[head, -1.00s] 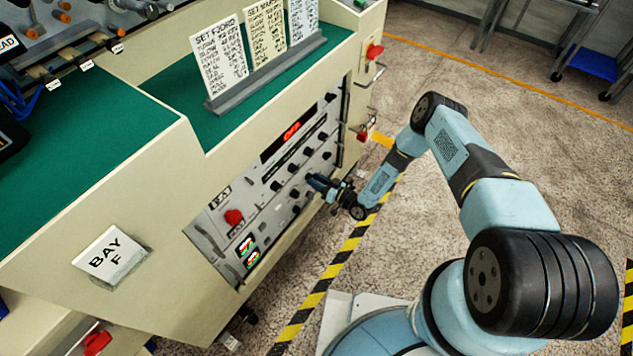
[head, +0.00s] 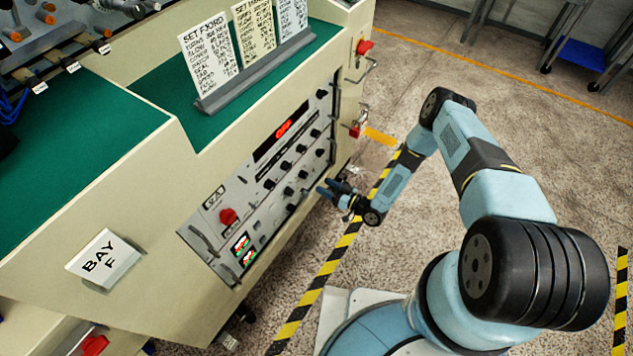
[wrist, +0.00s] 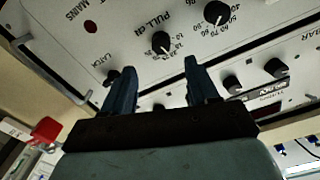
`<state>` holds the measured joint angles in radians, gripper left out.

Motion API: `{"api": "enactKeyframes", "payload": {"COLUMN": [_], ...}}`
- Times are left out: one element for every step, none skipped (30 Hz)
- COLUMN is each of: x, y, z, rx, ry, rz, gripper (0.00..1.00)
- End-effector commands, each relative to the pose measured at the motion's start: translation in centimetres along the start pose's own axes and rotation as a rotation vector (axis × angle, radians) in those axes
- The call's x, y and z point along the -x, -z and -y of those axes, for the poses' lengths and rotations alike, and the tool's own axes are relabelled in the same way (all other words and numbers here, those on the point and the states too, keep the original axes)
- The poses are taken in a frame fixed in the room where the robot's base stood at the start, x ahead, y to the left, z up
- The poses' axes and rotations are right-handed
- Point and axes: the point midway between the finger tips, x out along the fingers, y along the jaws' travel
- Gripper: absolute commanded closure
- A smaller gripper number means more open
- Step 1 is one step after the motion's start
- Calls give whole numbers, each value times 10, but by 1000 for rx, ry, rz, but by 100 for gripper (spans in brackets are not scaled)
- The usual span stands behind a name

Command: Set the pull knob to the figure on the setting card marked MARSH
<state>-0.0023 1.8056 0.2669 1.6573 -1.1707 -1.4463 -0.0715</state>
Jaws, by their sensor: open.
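The pull knob (wrist: 160,42), black and round with a pale pointer, sits on the grey control panel (head: 213,230) under a label reading PULL. Small figures ring it, but its setting is too small to read. My gripper (wrist: 159,66) is open and empty, its two dark fingers pointing at the panel with the pull knob seen beyond the gap. In the head view my gripper (head: 327,190) is just off the panel's lower right part. The cream card (head: 254,32), whose heading seems to read SET MARSH, stands second in the row; its figures are illegible.
A white card headed SET FJORD (head: 209,57) and another white card (head: 292,18) flank it in a grey holder (head: 255,75). Other black knobs (wrist: 215,12) sit close by.

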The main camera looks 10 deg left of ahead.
Motion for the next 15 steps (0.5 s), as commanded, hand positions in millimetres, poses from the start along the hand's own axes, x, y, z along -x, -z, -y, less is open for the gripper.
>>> {"api": "enactKeyframes", "payload": {"x": [11, 16, 23, 28, 33, 39, 42, 46, 50, 52, 54, 57, 58, 59, 60], "y": [0, 0, 0, 0, 0, 0, 0, 0, 0, 0, 0, 0, 0, -1, -1], "z": [-1, -1, -1, -1, -1, -1, -1, -1, -1, -1, -1, -1, -1, -1, -1], "rx": [-1, -1, -2, -2, -2, -2, -1, -1, -1, -1, -1, -1, -1, -1, -1], "ry": [-4, -3, -2, -2, -3, -3, -2, -2, -2, -2, -2, -2, -2, -2, -1], "rz": [0, 1, 1, 1, 1, 0, 0, 0, 0, 0, 0, 0, 0, 0, 1], "gripper": [41, 41, 41, 41, 41, 41, 41, 41, 41, 41, 41, 41, 41, 41, 41]}}
